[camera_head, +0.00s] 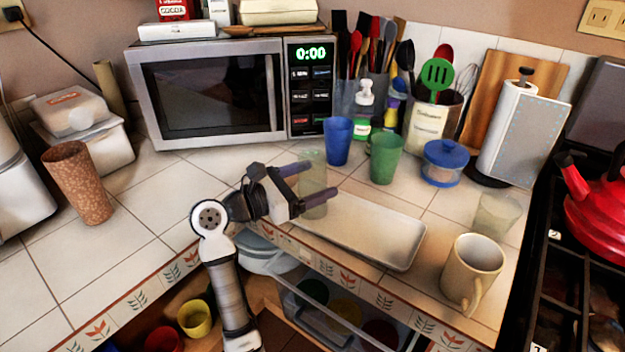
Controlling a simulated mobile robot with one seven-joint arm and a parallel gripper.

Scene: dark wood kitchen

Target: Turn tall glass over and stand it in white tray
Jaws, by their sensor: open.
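The tall glass (314,180) is clear and faintly greenish. It stands at the left end of the white tray (385,232); I cannot tell whether its base rests in the tray or on the counter just behind. Which end of the glass is up is also too faint to tell. The white tray is a shallow rectangle near the counter's front edge, with its right part bare. My gripper (322,176) reaches in from the left and is open. Its two fingers lie across the glass's outline, one at the far side and one at the near side, and the near one hides part of it.
A blue cup (339,141) and a green mug (385,158) stand behind the tray. A beige mug (472,270) and a short clear glass (497,212) stand to its right. A brown patterned cup (78,182) is far left. Open counter lies before the microwave (212,92).

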